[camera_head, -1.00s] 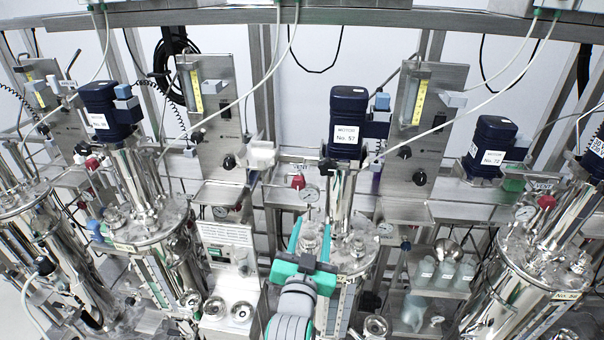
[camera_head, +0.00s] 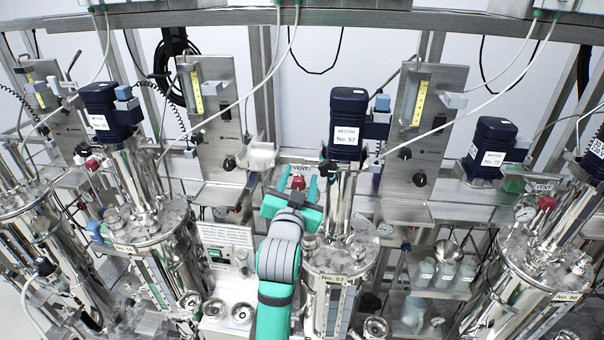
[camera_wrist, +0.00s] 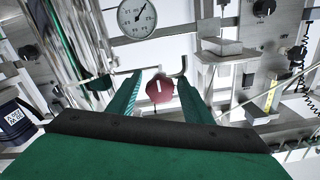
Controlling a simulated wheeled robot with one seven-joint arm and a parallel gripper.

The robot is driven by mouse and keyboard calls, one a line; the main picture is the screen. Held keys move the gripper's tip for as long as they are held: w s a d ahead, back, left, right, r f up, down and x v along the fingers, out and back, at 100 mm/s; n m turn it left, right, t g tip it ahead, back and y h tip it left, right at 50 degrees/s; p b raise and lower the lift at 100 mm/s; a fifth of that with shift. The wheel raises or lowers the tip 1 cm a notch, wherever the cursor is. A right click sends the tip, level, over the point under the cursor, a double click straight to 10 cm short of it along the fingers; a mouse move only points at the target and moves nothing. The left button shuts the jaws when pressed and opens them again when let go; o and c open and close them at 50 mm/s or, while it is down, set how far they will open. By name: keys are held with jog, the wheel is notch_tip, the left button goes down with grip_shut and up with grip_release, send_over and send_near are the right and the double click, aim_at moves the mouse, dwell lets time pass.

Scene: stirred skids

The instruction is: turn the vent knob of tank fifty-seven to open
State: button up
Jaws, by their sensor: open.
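Tank fifty-seven (camera_head: 345,255) is the shiny steel vessel right of centre in the head view, below a dark blue motor (camera_head: 348,110) labelled No. 57. Its red vent knob (camera_head: 298,183) sits under a VENT label (camera_head: 301,169), left of the tank's column. My gripper (camera_head: 298,180) is open, with its teal fingers on either side of the knob. In the wrist view the red knob (camera_wrist: 159,88) with a white mark shows between the open fingers, near their tips. Contact cannot be told. The gauge beside the knob is covered in the head view.
A round gauge (camera_wrist: 137,17) is close to the fingers in the wrist view. Neighbouring tanks (camera_head: 160,225) stand on both sides.

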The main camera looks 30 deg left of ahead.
aim_at(302, 173)
jog(key=shift+x, duration=1.5)
jog(key=c, duration=1.1)
jog(key=shift+d, duration=0.1)
